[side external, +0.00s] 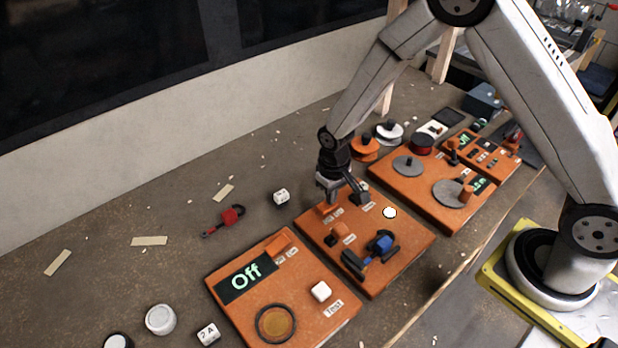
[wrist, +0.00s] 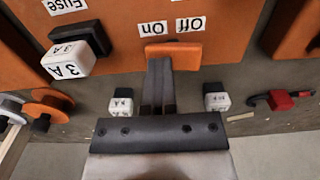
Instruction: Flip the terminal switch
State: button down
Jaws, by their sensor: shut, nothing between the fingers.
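My gripper (side external: 333,198) is at the far edge of the middle orange board (side external: 400,259), just over an orange switch (side external: 326,209). In the wrist view my gripper's fingers (wrist: 159,64) are together and empty, with their tips at the left half of the same switch (wrist: 185,50). I cannot tell whether they touch it. On and Off labels (wrist: 172,26) sit beside the switch, upside down in this view; the fingertips are on the On side. Its tilt is hard to read.
A black and white 3 A fuse (wrist: 72,57) stands close to the left of the fingers. A blue and black part (side external: 378,245) is on the same board. The front board's display (side external: 246,276) reads Off. A loose white cube (side external: 281,196) and red clip (side external: 232,215) lie beyond.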

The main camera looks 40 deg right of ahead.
jog(key=shift+r, duration=3.5)
jog(key=shift+r, duration=0.1)
jog(key=s+d+r+t, duration=0.1)
jog(key=s+d+r, duration=0.2)
jog(key=s, duration=0.3)
jog(key=s+d+r+t, duration=0.1)
jog(key=s+d+r, duration=0.2)
jog(key=s, duration=0.4)
jog(key=shift+s+r+t, duration=0.2)
jog(key=shift+r+t, duration=0.1)
jog(key=shift+r, duration=0.45)
